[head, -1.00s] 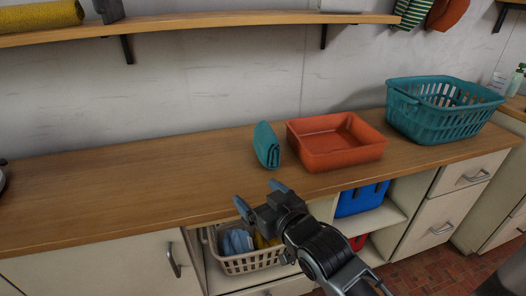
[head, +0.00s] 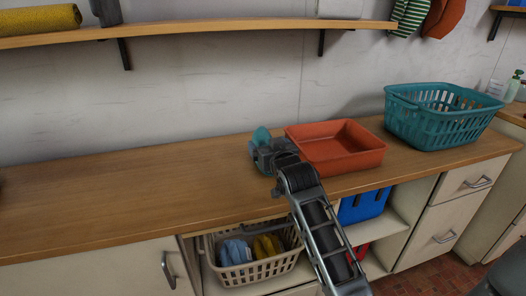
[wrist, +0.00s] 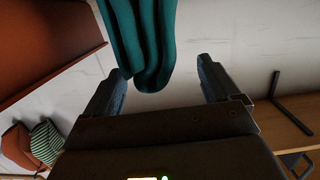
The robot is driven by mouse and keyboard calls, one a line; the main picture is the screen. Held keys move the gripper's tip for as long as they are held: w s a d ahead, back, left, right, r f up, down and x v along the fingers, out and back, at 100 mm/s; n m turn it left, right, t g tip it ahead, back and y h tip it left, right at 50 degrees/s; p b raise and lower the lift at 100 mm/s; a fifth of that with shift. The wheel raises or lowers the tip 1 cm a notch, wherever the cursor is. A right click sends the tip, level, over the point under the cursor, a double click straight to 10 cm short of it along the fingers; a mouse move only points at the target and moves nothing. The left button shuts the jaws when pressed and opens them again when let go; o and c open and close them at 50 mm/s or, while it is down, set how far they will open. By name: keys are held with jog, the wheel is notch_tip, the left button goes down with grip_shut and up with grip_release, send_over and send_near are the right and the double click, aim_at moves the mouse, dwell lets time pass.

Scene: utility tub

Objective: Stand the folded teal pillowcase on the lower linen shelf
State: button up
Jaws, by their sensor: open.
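The folded teal pillowcase (head: 261,135) stands on the wooden counter, just left of the orange-red tub (head: 345,160). My gripper (head: 262,153) is in front of it and hides its lower part. In the wrist view the pillowcase (wrist: 150,45) hangs into the gap between the two spread fingers of my gripper (wrist: 160,75), nearer the left finger. The fingers are open, with clear room on its right side. A long wooden wall shelf (head: 220,27) runs above the counter; I cannot tell whether it is the lower linen shelf.
A yellow rolled towel (head: 40,20) and a grey item (head: 106,12) are on the wall shelf, its middle clear. A teal laundry basket (head: 440,125) stands right of the tub. A beige basket (head: 250,270) with cloths is below.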

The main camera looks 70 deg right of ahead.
jog(key=shift+x, duration=1.4)
jog(key=shift+c, duration=0.2)
